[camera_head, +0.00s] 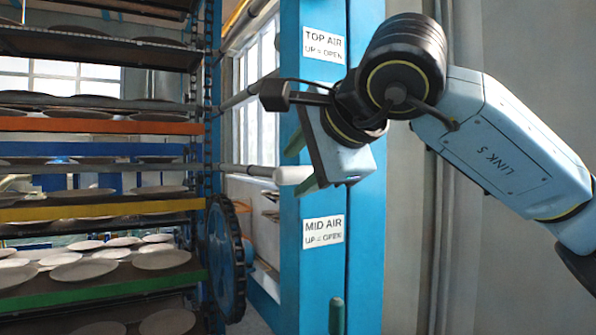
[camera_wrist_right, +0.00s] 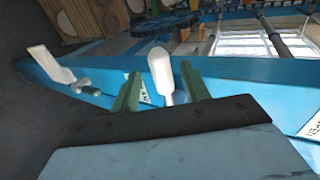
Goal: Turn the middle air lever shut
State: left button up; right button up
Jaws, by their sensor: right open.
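The middle air lever shows as a white paddle (camera_head: 293,175) at the blue post, above the label "MID AIR UP = OPEN" (camera_head: 323,232). In the right wrist view the white paddle (camera_wrist_right: 160,72) stands between the two green fingers. My right gripper (camera_head: 302,163) is open, with one finger above the paddle and one below it in the head view. In the right wrist view the gripper (camera_wrist_right: 161,88) has gaps beside the paddle; I cannot tell if either finger touches it. The lever's pivot is hidden behind the gripper. My left gripper is not in view.
The blue post (camera_head: 360,260) carries a "TOP AIR" label (camera_head: 323,45) higher up. Another white lever (camera_wrist_right: 50,65) shows in the right wrist view. Racks of plates (camera_head: 90,195) and a blue wheel (camera_head: 226,258) stand left. A green part (camera_head: 337,316) is low on the post.

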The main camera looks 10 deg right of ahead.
jog(key=b+v, duration=0.2)
jog(key=v, duration=1)
jog(key=shift+s+a+f, duration=0.1)
